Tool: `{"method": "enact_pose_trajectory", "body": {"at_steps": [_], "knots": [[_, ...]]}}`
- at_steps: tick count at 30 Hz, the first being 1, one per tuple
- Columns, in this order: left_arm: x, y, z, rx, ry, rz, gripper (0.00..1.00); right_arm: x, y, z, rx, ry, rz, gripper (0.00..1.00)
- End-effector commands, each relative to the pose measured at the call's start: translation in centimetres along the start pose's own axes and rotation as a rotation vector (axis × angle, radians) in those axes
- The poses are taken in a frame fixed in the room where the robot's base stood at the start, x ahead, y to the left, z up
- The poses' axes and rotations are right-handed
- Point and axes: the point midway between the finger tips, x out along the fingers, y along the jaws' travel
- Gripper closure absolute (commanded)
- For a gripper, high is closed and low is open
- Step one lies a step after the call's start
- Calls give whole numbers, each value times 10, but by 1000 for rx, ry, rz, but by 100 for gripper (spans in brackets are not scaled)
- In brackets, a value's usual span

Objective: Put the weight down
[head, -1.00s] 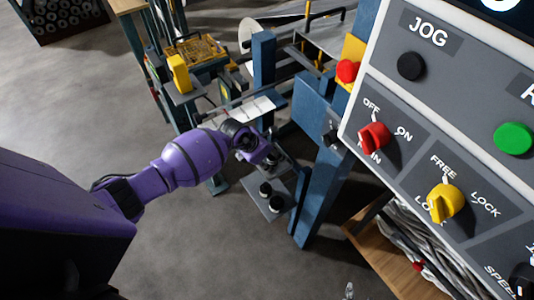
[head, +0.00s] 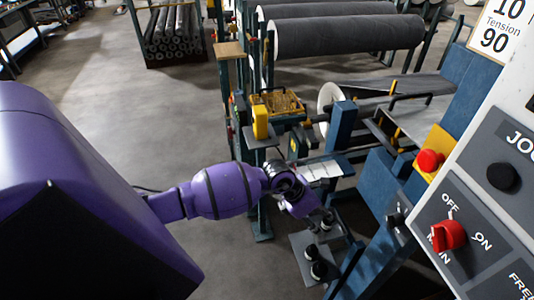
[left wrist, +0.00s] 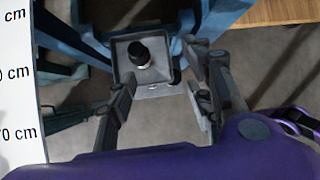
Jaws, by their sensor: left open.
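Two dark weights (head: 318,270) stand on a small grey shelf (head: 299,241) below my left gripper in the head view. In the left wrist view one black weight with a pale base (left wrist: 139,54) stands upright on the grey shelf (left wrist: 160,91), seen between the fingers. My left gripper (head: 322,216) is open and empty; in the left wrist view its fingers (left wrist: 160,77) are spread apart, with clear space between them and the weight. A dark shape beside the right finger is partly hidden. My right gripper is in no view.
A control panel (head: 462,190) with a red knob (head: 449,236) fills the right side. A blue machine frame (head: 372,245) stands right beside the shelf. A yellow tray (head: 277,104) and large grey rolls (head: 345,36) are farther back. The floor at left is open.

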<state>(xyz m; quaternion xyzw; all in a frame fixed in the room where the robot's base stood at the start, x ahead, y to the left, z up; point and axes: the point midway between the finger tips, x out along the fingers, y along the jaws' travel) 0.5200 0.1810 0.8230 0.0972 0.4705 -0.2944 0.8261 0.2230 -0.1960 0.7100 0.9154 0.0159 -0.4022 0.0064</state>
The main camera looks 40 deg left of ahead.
Motion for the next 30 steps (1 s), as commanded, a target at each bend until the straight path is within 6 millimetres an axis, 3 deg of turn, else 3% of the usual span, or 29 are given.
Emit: {"method": "enact_pose_trajectory", "body": {"at_steps": [3,6,9,13,16,18,21,23,24,27,30], "knots": [[12,-76,-4,-234,-134,-227,53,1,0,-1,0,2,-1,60],[2,-132,9,-563,-305,-440,53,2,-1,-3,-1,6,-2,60],[-19,-151,20,-954,-473,-600,53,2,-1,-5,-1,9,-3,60],[-40,-131,5,-1517,-663,-710,53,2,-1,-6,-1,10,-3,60],[-45,-104,-40,-1978,-776,-716,53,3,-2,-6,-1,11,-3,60],[-42,-92,-87,-2307,-832,-682,53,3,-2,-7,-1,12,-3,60],[-35,-92,-160,-2734,-867,-595,53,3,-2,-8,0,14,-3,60],[-32,-102,-197,-2948,-866,-538,53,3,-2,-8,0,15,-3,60],[-30,-110,-218,2910,813,472,53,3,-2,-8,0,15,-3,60],[-26,-129,-254,2759,693,355,53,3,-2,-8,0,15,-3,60],[-25,-141,-271,2681,633,302,53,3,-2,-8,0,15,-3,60]]}}
